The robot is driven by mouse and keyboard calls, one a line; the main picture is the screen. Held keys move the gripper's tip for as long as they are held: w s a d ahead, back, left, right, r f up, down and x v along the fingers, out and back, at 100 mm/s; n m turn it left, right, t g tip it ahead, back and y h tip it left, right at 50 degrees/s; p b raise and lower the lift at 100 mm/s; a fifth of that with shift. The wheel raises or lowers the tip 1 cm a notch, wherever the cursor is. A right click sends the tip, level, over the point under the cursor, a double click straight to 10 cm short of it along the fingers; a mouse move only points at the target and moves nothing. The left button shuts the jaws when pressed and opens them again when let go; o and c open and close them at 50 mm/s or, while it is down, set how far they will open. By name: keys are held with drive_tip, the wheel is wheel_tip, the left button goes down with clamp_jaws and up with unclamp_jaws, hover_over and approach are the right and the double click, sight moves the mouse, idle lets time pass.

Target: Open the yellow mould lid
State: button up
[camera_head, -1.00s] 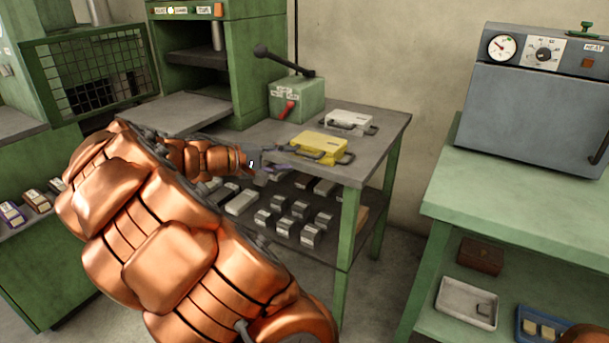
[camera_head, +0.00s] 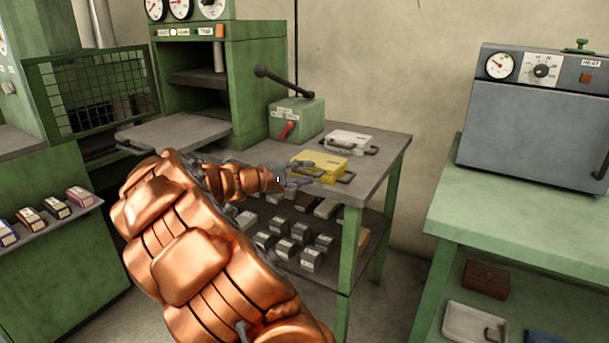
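The yellow mould (camera_head: 326,161) lies flat on the grey-topped green table, at its front edge. Its lid looks closed, and a dark handle (camera_head: 347,178) sticks out at its right front. My gripper (camera_head: 308,173) reaches in from the left, at the mould's left front side. Its two dark fingers look spread apart, one by the mould's left edge and one lower in front, with nothing seen between them. Whether a finger touches the mould is too small to tell. My copper arm hides part of the table's left side.
A white mould (camera_head: 349,140) lies behind the yellow one. A green lever box (camera_head: 296,118) with a red handle stands behind left. A lower shelf holds several metal blocks (camera_head: 311,259). A green bench (camera_head: 500,215) with a grey heater (camera_head: 535,130) stands at right.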

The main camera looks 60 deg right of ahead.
clamp_jaws()
idle(0.3)
idle(0.5)
